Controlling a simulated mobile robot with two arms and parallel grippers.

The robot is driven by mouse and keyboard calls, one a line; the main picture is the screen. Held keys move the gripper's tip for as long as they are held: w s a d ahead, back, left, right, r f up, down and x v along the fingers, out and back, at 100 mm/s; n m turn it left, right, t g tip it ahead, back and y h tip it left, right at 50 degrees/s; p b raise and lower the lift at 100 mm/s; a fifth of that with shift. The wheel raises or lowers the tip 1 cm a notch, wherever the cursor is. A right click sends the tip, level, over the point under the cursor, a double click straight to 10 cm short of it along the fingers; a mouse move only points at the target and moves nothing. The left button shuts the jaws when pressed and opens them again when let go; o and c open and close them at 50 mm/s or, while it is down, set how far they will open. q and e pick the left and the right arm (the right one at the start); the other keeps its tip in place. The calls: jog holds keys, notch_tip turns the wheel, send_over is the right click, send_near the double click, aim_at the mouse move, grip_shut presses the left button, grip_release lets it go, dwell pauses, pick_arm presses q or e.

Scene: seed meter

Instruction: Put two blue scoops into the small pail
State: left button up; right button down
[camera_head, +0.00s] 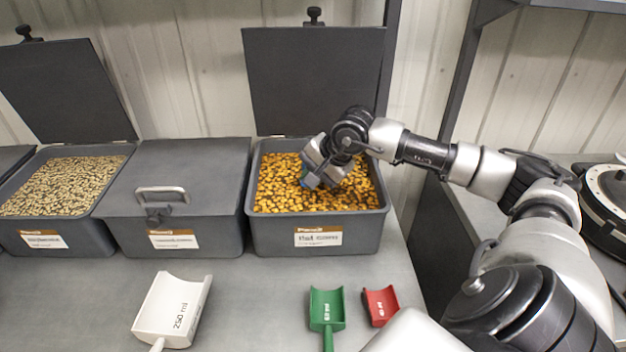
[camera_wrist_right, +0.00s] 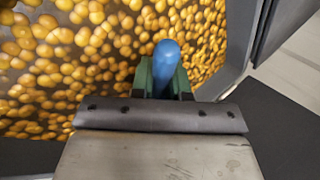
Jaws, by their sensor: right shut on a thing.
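My right gripper (camera_head: 314,178) reaches down into the open bin of yellow-orange seeds (camera_head: 275,190). It is shut on the blue scoop's handle (camera_wrist_right: 166,62), which shows between the green finger pads in the right wrist view. Only a sliver of blue shows beside the gripper in the head view. The scoop's bowl is hidden, so I cannot tell how much seed is in it. The same seeds (camera_wrist_right: 60,60) fill much of the right wrist view. The small pail is not in view. My left gripper is not in view.
A closed bin (camera_head: 172,190) and an open bin of pale seeds (camera_head: 65,185) stand to the left. A white scoop (camera_head: 175,308), a green scoop (camera_head: 327,308) and a red scoop (camera_head: 380,305) lie on the bench in front. A round black device (camera_head: 606,200) is at right.

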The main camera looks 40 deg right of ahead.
notch_tip(320, 180, up, 2)
jog(key=shift+r+p, duration=0.2)
jog(key=shift+p, duration=0.15)
jog(key=shift+h, duration=0.3)
jog(key=shift+s+a+r+p, duration=0.15)
jog(key=shift+r+p, duration=0.25)
jog(key=shift+r, duration=0.45)
jog(key=shift+a+r+p, duration=0.2)
jog(key=shift+r+p, duration=0.2)
jog(key=shift+r, duration=0.45)
jog(key=shift+s+a+r+p, duration=0.15)
jog(key=shift+r+p, duration=0.25)
jog(key=shift+r, duration=0.45)
jog(key=shift+n+t+h, duration=0.4)
jog(key=shift+t+h, duration=0.1)
jog(key=shift+h, duration=0.2)
jog(key=shift+s+a+r, duration=0.3)
jog(key=shift+a+r, duration=0.25)
jog(key=shift+r, duration=0.3)
jog(key=shift+s+a+r, duration=0.25)
jog(key=shift+a+r, duration=0.25)
jog(key=shift+r, duration=0.35)
